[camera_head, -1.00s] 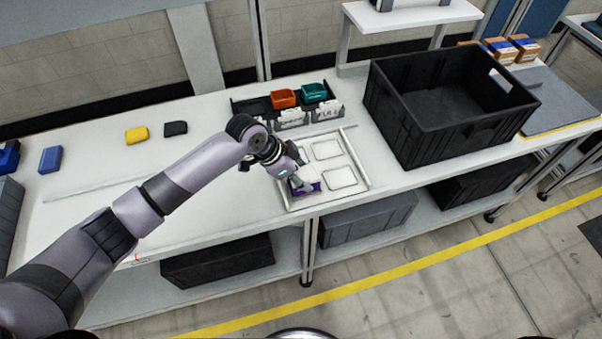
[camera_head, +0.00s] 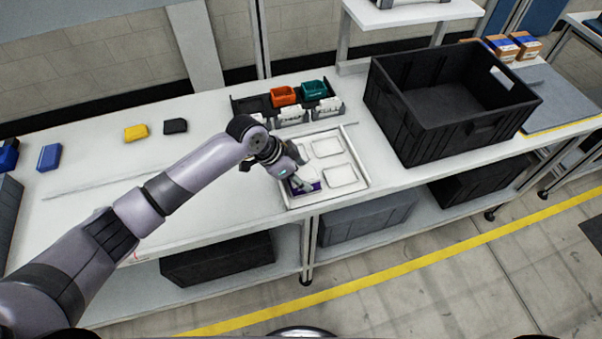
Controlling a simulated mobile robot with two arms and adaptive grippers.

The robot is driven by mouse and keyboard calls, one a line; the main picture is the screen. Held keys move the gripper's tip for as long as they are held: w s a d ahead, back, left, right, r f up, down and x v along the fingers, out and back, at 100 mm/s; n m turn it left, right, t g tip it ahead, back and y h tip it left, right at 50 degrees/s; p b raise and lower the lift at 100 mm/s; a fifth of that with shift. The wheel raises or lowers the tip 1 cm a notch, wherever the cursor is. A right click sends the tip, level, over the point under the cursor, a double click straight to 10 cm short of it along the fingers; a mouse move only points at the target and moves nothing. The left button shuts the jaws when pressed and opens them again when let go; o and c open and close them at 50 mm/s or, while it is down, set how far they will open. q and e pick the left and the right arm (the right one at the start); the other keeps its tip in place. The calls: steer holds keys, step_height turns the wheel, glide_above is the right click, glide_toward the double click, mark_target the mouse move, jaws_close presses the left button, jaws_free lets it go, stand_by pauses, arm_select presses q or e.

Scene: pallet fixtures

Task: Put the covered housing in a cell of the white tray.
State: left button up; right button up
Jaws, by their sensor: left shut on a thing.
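The white tray (camera_head: 352,197) lies near the front edge of the bench and is divided into cells. My left gripper (camera_head: 303,187) is over the tray's front left cell, pointing down. It is shut on the covered housing (camera_head: 308,186), of which only a purple part shows beside the fingers. The housing is low at that cell; I cannot tell whether it touches the cell floor. The rest of it is hidden by the gripper. The other cells that show look empty. My right gripper is not in view.
Behind the tray stands a dark rack with an orange bin (camera_head: 284,96) and a teal bin (camera_head: 314,90). A large black crate (camera_head: 400,125) stands to the right. A yellow block (camera_head: 136,133) and a black block (camera_head: 175,126) lie at the left back. The bench between is mostly clear.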

arm_select(q)
steer(key=shift+f, duration=0.2)
stand_by(0.3)
steer(key=o, duration=1.3)
steer(key=v, duration=1.2)
